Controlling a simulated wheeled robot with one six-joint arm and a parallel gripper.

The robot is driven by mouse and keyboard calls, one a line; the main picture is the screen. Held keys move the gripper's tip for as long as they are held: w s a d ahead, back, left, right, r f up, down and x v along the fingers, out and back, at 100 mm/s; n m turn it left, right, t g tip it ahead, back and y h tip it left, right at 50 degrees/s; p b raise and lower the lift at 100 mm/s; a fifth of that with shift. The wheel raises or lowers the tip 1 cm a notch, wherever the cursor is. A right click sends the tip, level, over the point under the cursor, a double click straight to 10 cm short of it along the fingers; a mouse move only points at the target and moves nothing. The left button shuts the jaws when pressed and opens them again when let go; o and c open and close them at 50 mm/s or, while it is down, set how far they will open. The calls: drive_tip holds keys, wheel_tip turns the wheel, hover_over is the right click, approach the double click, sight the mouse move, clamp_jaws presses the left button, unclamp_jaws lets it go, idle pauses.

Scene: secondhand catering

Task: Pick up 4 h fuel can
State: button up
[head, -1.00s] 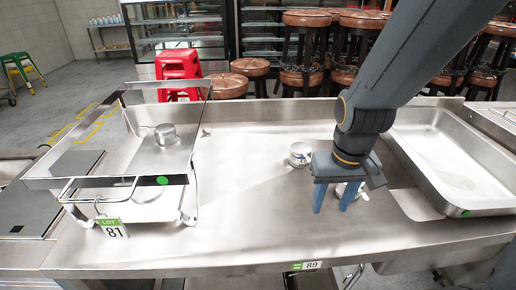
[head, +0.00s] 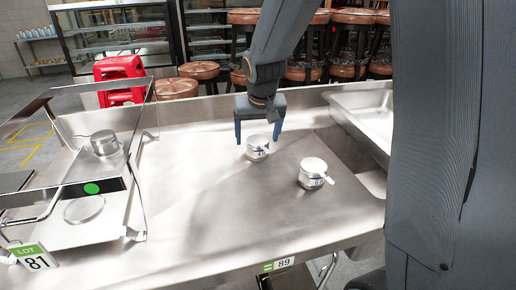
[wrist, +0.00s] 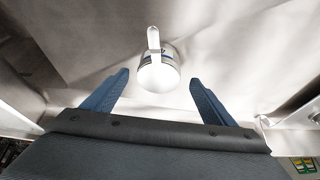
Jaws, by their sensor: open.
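Two small white cans with silvery tops stand on the steel counter (head: 205,215). The back can (head: 257,153) is under my gripper (head: 258,143); the front can (head: 313,173) stands to its right, closer to me, with a light tab at its side. I cannot read which label says 4 h. My gripper is open and empty, pointing down, its fingers on either side of the back can's top in the head view. The wrist view shows one can (wrist: 157,76) with a pale tab, between and slightly beyond the fingertips (wrist: 157,77), apart from both.
A steel frame stand (head: 138,200) with a small lidded pot (head: 105,143) is at left, with a lot 81 tag (head: 36,260). A deep steel pan (head: 368,120) is at right. Red stools (head: 120,75) stand behind.

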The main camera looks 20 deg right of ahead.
sight(258, 141)
drive_tip(key=shift+p+x, duration=0.35)
drive_tip(key=shift+x, duration=1.6)
drive_tip(key=shift+s+d, duration=0.1)
drive_tip(key=c, duration=1.3)
